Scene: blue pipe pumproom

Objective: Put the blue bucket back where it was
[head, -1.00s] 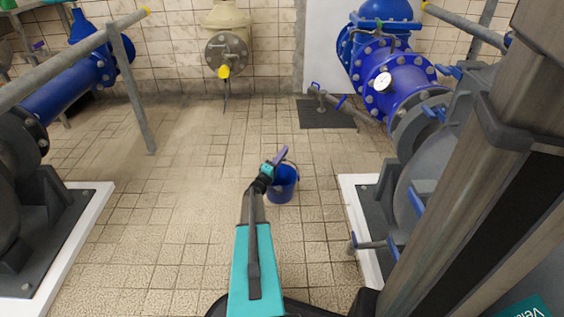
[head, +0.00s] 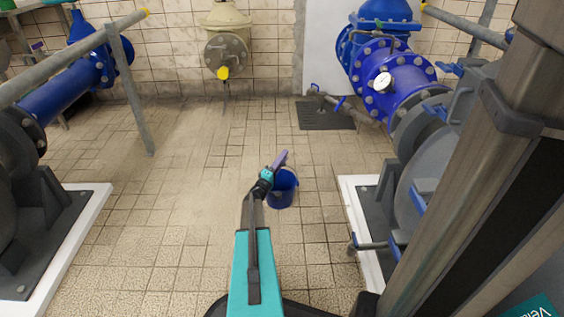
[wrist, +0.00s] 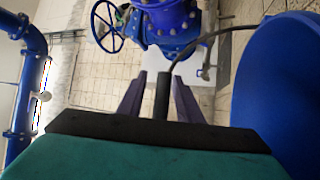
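The blue bucket (head: 283,191) is at the centre of the head view, just below and right of my gripper (head: 279,162). In the wrist view the bucket (wrist: 278,95) fills the right side, and its thin wire handle (wrist: 215,32) curves to a black grip (wrist: 163,97). The black grip lies between the two purple fingers of my gripper (wrist: 160,85), which look shut on it. The bucket appears to hang from my gripper; I cannot tell how far its bottom is from the floor. The bucket's inside is mostly hidden.
A grey pump on a white plinth (head: 356,218) stands close on the right, another plinth (head: 70,252) on the left. A grey railing (head: 132,85) is at the left. A dark floor grate (head: 326,117) lies near the back wall. The tiled floor between is clear.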

